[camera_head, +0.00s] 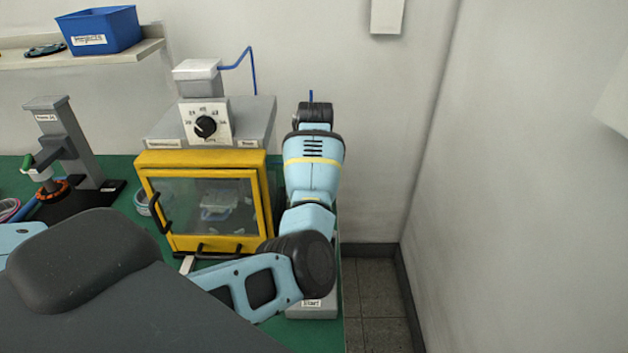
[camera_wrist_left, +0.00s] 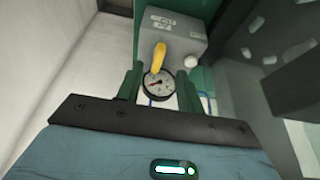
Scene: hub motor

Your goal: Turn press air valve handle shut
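The yellow valve handle (camera_wrist_left: 159,56) shows in the left wrist view on the front of a grey box (camera_wrist_left: 172,38), just above a round white-faced gauge (camera_wrist_left: 158,84). My left gripper (camera_wrist_left: 158,80) is open, with its two dark green fingers apart. The gauge and the lower end of the handle appear between the fingers; I cannot tell how close they are, and no contact shows. In the head view, my left arm reaches forward to the right of the yellow press; the handle and my left gripper are hidden there. My right gripper is not in view.
A yellow-framed press box (camera_head: 205,205) with a dial (camera_head: 206,127) stands left of my arm. A grey base labelled Start (camera_head: 312,311) sits at the table's right edge. A grey stand (camera_head: 70,145) is far left. The wall is to the right.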

